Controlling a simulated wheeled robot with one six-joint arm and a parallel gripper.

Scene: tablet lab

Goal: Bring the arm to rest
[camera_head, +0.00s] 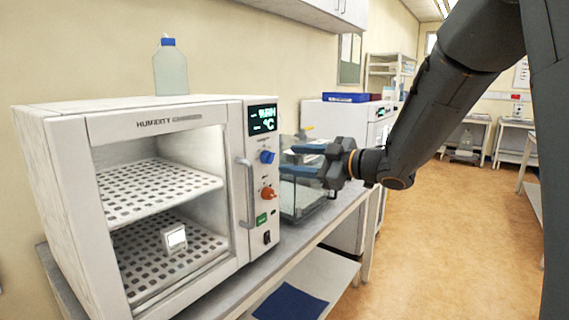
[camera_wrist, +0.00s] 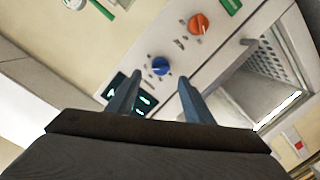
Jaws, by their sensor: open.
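My gripper (camera_head: 300,160) is at the end of my dark arm, which reaches in from the upper right. It is beside the right side of the humidity chamber (camera_head: 190,110). In the wrist view my gripper (camera_wrist: 155,100) has its two blue-grey fingers apart with nothing between them. The blue knob (camera_wrist: 160,66), the orange knob (camera_wrist: 198,23) and the lit display (camera_wrist: 118,90) of the chamber's panel show beyond the fingers. I cannot tell whether the fingers touch anything.
The chamber stands on a grey bench (camera_head: 325,222). A small white device (camera_head: 174,238) sits on its lower perforated shelf. A clear bottle with a blue cap (camera_head: 170,70) stands on top. A transparent box (camera_head: 300,200) is behind my gripper. The floor (camera_head: 470,240) at right is open.

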